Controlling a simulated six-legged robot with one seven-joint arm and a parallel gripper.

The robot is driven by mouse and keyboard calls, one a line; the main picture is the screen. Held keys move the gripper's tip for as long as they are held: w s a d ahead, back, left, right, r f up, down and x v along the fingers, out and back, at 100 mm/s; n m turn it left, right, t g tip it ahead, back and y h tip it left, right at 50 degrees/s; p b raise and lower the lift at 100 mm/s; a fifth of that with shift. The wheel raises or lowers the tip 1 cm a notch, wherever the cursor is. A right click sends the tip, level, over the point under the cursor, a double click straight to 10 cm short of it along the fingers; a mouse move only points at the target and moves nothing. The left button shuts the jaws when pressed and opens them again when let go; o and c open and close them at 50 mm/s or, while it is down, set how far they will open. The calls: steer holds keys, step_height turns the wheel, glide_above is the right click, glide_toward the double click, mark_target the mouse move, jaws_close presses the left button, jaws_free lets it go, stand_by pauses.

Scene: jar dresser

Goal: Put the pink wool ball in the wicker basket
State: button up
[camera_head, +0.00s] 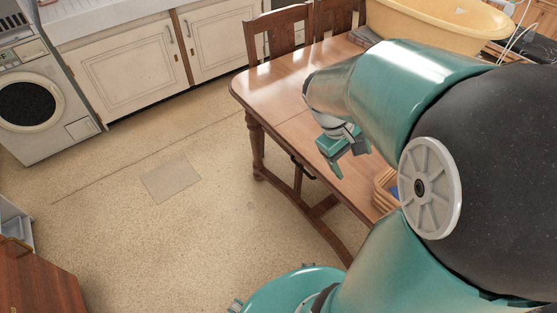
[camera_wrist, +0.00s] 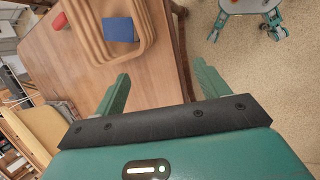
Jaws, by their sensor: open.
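My gripper (camera_head: 346,160) hangs over the wooden table, jaws apart; its two green fingers also show in the wrist view (camera_wrist: 160,72) with nothing between them. A tan basket-like container (camera_wrist: 92,42) stands on the table ahead of the fingers, with a flat blue thing (camera_wrist: 119,30) inside. In the head view only its corner (camera_head: 383,196) shows, the rest hidden behind my arm. A small red-pink thing (camera_wrist: 60,21) lies on the table beside the container; I cannot tell whether it is wool. No clear pink wool ball shows.
The wooden table (camera_head: 275,85) has bare top around my gripper. A yellow tub (camera_head: 450,22) stands at its far end. Wooden chairs (camera_head: 277,34) stand behind. A washing machine (camera_head: 30,100) and white cabinets (camera_head: 135,68) line the wall.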

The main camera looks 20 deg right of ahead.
steer(key=s+a+r+t+y, duration=0.1)
steer(key=a+r+t, duration=0.3)
steer(key=a, duration=0.6)
steer(key=a+r+m+t+y, duration=0.1)
steer(key=a+r+t+y, duration=0.2)
steer(key=a+r, duration=0.3)
steer(key=a+t, duration=0.1)
steer(key=a, duration=0.2)
steer(key=shift+s+a+r+m, duration=0.15)
steer(key=shift+s+a+m, duration=0.15)
steer(key=shift+s+a, duration=0.1)
steer(key=c, duration=0.7)
steer(key=shift+d, duration=0.1)
steer(key=shift+c, duration=0.6)
steer(key=shift+d, duration=0.15)
